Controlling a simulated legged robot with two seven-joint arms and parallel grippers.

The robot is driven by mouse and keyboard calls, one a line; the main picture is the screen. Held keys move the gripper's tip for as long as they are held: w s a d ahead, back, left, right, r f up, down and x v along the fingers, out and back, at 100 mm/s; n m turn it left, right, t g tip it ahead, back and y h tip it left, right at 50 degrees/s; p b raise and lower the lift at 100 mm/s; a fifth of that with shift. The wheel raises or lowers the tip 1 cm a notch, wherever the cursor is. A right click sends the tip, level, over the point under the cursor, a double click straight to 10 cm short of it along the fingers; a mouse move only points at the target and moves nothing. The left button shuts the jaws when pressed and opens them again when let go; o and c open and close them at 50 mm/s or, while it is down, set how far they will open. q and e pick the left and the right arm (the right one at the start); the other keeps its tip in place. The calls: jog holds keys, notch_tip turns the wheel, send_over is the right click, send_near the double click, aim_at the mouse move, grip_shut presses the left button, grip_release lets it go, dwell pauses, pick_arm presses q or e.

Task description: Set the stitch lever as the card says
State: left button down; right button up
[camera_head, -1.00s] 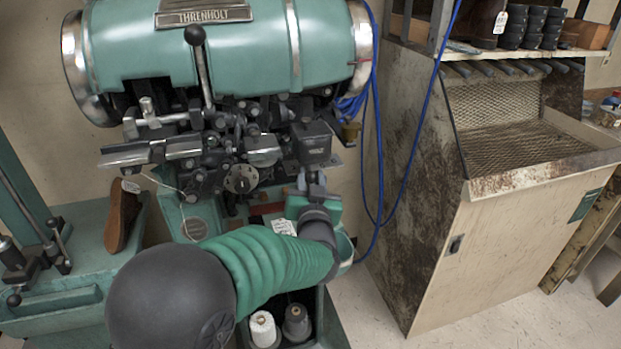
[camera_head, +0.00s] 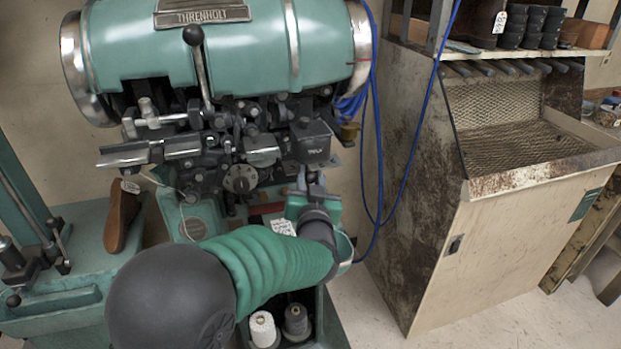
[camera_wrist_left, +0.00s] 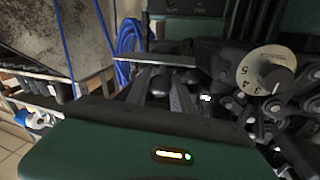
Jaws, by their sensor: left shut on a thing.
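The green stitching machine (camera_head: 230,60) fills the left and middle of the head view. My left gripper (camera_head: 313,183) is at the right of its dark mechanism, below a black box. In the left wrist view, my left gripper (camera_wrist_left: 160,92) is shut on a dark, round-ended part, which I take to be the stitch lever (camera_wrist_left: 157,78); the fingers hide much of it. A numbered dial (camera_wrist_left: 272,74) is to its right, showing 5, 4 and 3; it also shows in the head view (camera_head: 240,179). A white card (camera_head: 283,227) with unreadable small print is just below the gripper.
A long lever with a black ball (camera_head: 194,36) stands up in front of the machine. Blue cables (camera_head: 374,130) hang to the right of the gripper. A brown sole (camera_head: 122,215) stands at left. Thread cones (camera_head: 263,328) sit below my arm. A worn cabinet (camera_head: 480,230) is at right.

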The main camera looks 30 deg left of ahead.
pick_arm(q)
jog(key=w+d+n+g+y+p, duration=0.3)
jog(key=w+n+g+y+p, duration=0.1)
jog(key=p, duration=0.3)
jog(key=shift+w+d+g, duration=0.3)
jog(key=shift+w+d, duration=0.05)
jog(key=shift+w, duration=0.05)
jog(key=shift+f, duration=0.1)
jog(key=c, duration=1.5)
grip_release()
jog(key=shift+s, duration=0.1)
jog(key=o, duration=0.4)
jog(key=shift+a, duration=0.1)
